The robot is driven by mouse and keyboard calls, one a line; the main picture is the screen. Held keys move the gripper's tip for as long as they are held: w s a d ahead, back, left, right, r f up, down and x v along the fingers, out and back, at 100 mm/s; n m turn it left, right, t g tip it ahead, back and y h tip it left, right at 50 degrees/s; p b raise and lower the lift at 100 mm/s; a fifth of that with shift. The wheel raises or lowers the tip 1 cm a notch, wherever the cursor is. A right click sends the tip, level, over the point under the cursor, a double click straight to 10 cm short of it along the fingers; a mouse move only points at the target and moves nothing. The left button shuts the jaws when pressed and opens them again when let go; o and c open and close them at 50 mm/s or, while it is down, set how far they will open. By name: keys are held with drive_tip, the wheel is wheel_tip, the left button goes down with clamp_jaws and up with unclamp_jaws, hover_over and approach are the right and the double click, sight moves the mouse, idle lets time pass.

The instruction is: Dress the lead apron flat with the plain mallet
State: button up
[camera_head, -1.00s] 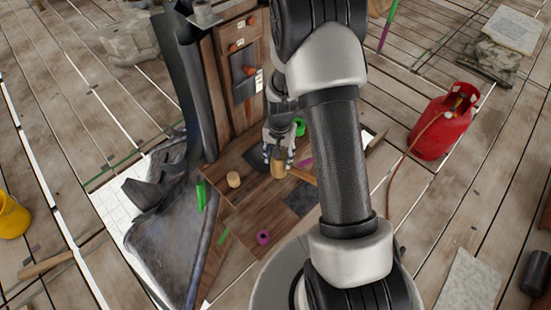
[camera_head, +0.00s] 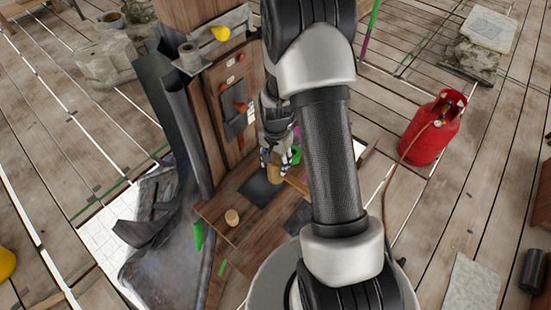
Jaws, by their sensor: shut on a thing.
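My gripper (camera_head: 276,156) is shut on a wooden mallet (camera_head: 275,174), just above or on the wooden bench, beside the dark square patch (camera_head: 261,190). The mallet's head is a pale brown cylinder, and part of a handle shows to its right. I cannot tell whether the mallet touches the bench. A creased grey lead sheet (camera_head: 165,250), which looks like the apron, spreads at the left of the bench (camera_head: 228,240) and rises beside the wooden post. My gripper is to the right of this sheet, apart from it. My arm hides the bench's right side.
A small wooden cylinder (camera_head: 232,217) stands on the bench. A green piece (camera_head: 198,236) lies at the sheet's edge. A wooden post (camera_head: 214,115) with a ledge rises behind. A red gas bottle (camera_head: 432,127) with a hose stands at right. Stone blocks (camera_head: 108,62) stand at back left.

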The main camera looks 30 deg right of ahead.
wheel_tip(320, 180, down, 4)
drive_tip(key=shift+f+b, duration=0.15)
drive_tip(key=shift+b, duration=1)
drive_tip(key=shift+w+r+p, duration=0.1)
drive_tip(key=shift+r+p, duration=1.05)
drive_tip(key=shift+r, duration=0.6)
drive_tip(key=shift+f, duration=0.15)
wheel_tip(320, 180, down, 4)
drive_tip(key=b, duration=0.3)
drive_tip(key=shift+f+b, duration=0.1)
drive_tip(key=shift+b, duration=0.2)
drive_tip(key=shift+r, duration=0.2)
drive_tip(key=shift+c, duration=0.5)
